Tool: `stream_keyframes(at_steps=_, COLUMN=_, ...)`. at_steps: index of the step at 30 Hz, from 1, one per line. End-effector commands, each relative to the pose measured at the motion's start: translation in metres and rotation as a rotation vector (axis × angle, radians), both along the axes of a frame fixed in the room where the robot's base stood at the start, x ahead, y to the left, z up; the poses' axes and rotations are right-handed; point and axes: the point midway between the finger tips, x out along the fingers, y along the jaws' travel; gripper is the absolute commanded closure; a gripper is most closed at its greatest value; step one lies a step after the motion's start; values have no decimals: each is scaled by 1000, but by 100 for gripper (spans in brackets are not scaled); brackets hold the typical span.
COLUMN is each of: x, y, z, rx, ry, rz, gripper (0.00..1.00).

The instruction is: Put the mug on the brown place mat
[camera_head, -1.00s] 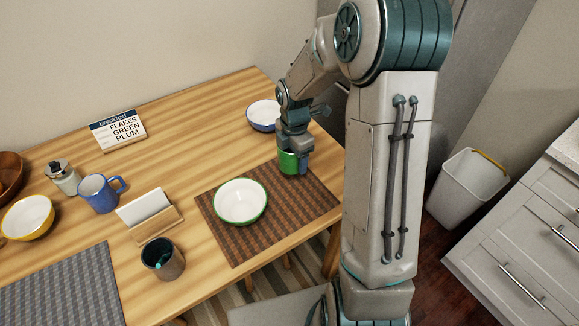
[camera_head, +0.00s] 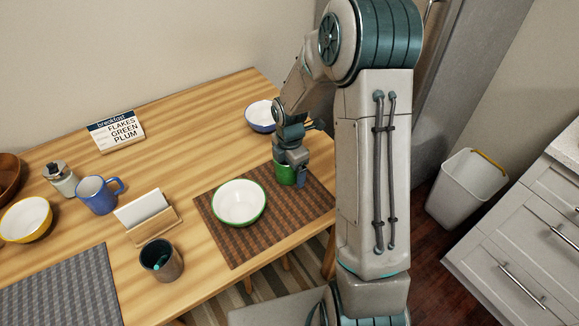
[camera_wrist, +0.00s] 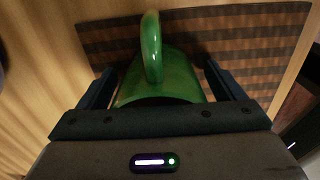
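The green mug (camera_head: 285,175) is upright over the right back part of the brown place mat (camera_head: 222,242). It appears to rest on the mat, but its base contact is not clear. My gripper (camera_head: 289,172) comes down from above with a finger on each side of the mug. In the wrist view, the green mug (camera_wrist: 178,78) sits between the two dark fingers, which appear closed against its sides, and its handle points up in the picture. The brown place mat (camera_wrist: 235,45) lies beneath it.
A white bowl with a green rim (camera_head: 239,203) stands on the mat left of the mug. A blue-rimmed bowl (camera_head: 259,117) is behind. A napkin holder (camera_head: 153,223), dark cup (camera_head: 161,260) and blue mug (camera_head: 97,196) stand left. The mat's right front part is bare.

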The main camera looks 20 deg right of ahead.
Motion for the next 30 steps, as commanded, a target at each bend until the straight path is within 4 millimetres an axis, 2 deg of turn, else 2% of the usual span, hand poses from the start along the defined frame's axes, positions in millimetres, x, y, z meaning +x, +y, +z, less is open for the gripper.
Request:
stream_keyframes(at_steps=6, x=0, y=0, z=1, rx=0, ry=0, rz=0, gripper=11)
stream_keyframes(at_steps=10, x=1, y=0, z=11, rx=0, ry=-2, rz=0, gripper=11)
stream_keyframes(at_steps=22, x=0, y=-1, z=93, rx=-1, ry=-3, rz=-1, gripper=11)
stream_keyframes(at_steps=27, x=0, y=0, z=115, rx=0, ry=-2, rz=-1, gripper=11)
stream_keyframes(at_steps=30, x=-1, y=0, z=122, rx=-2, ry=-2, rz=-7, gripper=11)
